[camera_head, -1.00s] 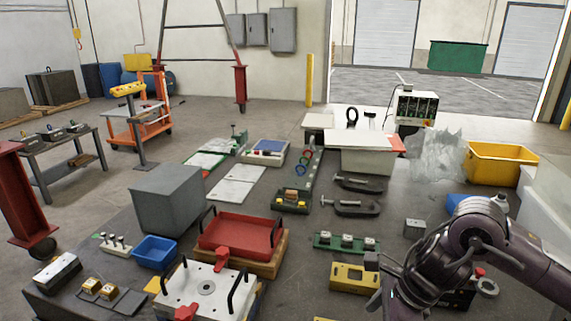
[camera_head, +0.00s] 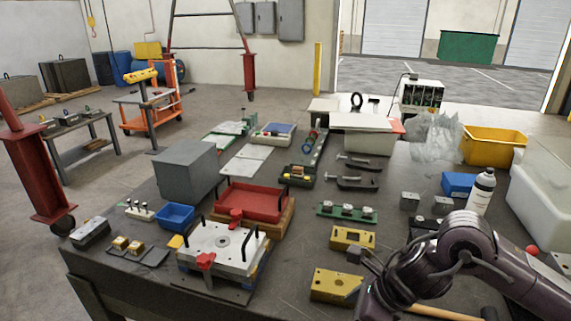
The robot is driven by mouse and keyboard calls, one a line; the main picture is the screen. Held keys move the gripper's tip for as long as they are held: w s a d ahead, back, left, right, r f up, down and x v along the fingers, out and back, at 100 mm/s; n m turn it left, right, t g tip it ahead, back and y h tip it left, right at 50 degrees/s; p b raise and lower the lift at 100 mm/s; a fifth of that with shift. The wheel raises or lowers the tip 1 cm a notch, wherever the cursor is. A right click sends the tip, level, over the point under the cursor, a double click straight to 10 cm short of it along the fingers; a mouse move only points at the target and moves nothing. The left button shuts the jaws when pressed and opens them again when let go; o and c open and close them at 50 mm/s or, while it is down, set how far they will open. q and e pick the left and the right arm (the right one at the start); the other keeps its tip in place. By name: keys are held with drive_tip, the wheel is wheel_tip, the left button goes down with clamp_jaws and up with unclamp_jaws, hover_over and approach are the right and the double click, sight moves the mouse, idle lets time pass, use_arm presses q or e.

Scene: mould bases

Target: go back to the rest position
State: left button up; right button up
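My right arm (camera_head: 455,262) comes in at the lower right of the head view, bent over the table's right front part. Its gripper is hidden behind or below the arm links, so its fingers do not show. My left arm and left gripper are out of view. On the dark table stand the white mould base (camera_head: 219,249) with black handles and red clamps, and the red tray-like mould base (camera_head: 252,201) on a wooden block behind it. Neither is touched by the visible arm.
Yellow blocks (camera_head: 335,286) lie close left of my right arm. A white bottle (camera_head: 481,192) and a yellow bin (camera_head: 493,147) stand to the right. A grey box (camera_head: 187,171) and a blue bin (camera_head: 175,216) stand left. Bare tabletop shows around (camera_head: 291,262).

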drive_tip(key=a+r+m+t+y, duration=0.25)
drive_tip(key=a+m+t, duration=0.35)
drive_tip(key=a+m, duration=0.85)
drive_tip(key=s+d+f+m+g+h, duration=0.25)
drive_tip(key=s+d+f+m, duration=0.35)
drive_tip(key=m, duration=0.5)
drive_tip(key=s+d+f+m+g+h, duration=0.1)
drive_tip(key=s+d+f+m+h, duration=0.2)
drive_tip(key=d+m, duration=0.7)
drive_tip(key=s+d+f+m+g+h, duration=0.2)
drive_tip(key=s+d+f+m, duration=0.3)
drive_tip(key=m, duration=0.7)
wheel_tip(320, 180, down, 28)
drive_tip(key=s+r, duration=0.1)
drive_tip(key=s, duration=0.1)
drive_tip(key=s+d+f+g, duration=0.1)
drive_tip(key=s+d+f, duration=0.1)
drive_tip(key=s+f, duration=0.7)
drive_tip(key=s+d+f+g, duration=0.1)
drive_tip(key=s+d+f, duration=0.1)
drive_tip(key=s+f, duration=0.8)
drive_tip(key=shift+s+d+n+h, duration=0.2)
drive_tip(key=shift+s+n+h, duration=0.1)
drive_tip(key=shift+s+n, duration=0.15)
